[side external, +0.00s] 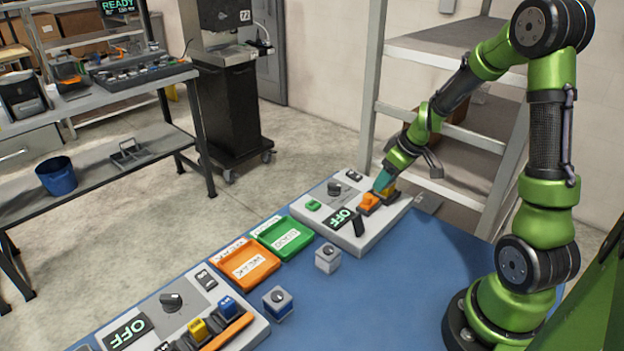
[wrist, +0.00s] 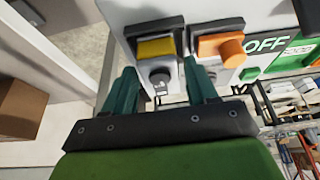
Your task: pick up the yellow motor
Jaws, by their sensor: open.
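A yellow motor (wrist: 156,47) sits in a slot of the far white dispenser panel, with a dark round part at its lower end in the wrist view. It also shows at the panel's right end in the side external view (side external: 390,192). My gripper (wrist: 160,72) is open, its two teal fingers apart on either side of the yellow motor's lower end in the wrist view. In the side external view my gripper (side external: 382,181) is right over the slots. I cannot tell whether the fingers touch the motor. An orange motor (wrist: 220,47) sits in the adjacent slot, close to one finger.
The near panel (side external: 172,300) holds another yellow block (side external: 197,330) and a blue block (side external: 227,306). An orange tray (side external: 249,283) and a green tray (side external: 284,250) lie between the panels. Two grey knobbed cubes (side external: 328,258) stand on the blue table (side external: 372,295), which is otherwise clear at right.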

